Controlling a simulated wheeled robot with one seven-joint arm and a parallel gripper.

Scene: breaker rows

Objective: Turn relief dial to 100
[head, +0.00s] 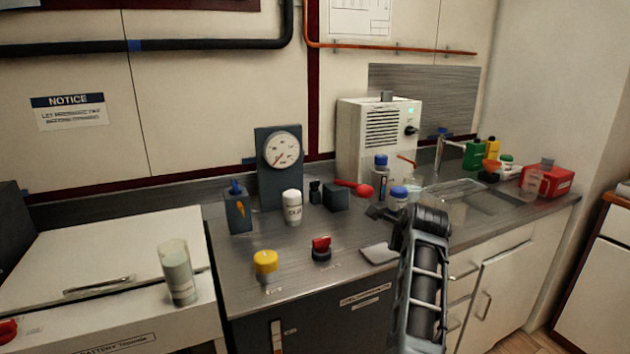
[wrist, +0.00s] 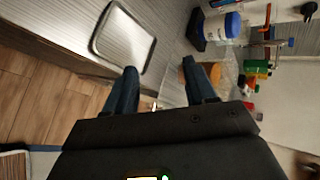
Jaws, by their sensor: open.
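No label reading "relief" is legible, so I cannot tell which control is the relief dial. A yellow knob (head: 265,262) and a red knob on a black base (head: 321,249) stand on the counter's front left. A round white gauge (head: 281,150) with a red needle is on a dark upright panel behind them. A black knob (head: 411,131) is on the white vented box. In the wrist view my gripper (wrist: 163,70) is open and empty, over the counter's front edge.
A grey tray (head: 380,253) lies near the front edge; it also shows in the wrist view (wrist: 122,38). A blue-lidded jar (head: 398,198), a white bottle (head: 292,207) and a red spoon-like item (head: 361,189) stand behind. A sink (head: 470,197) is at right. The counter around the knobs is clear.

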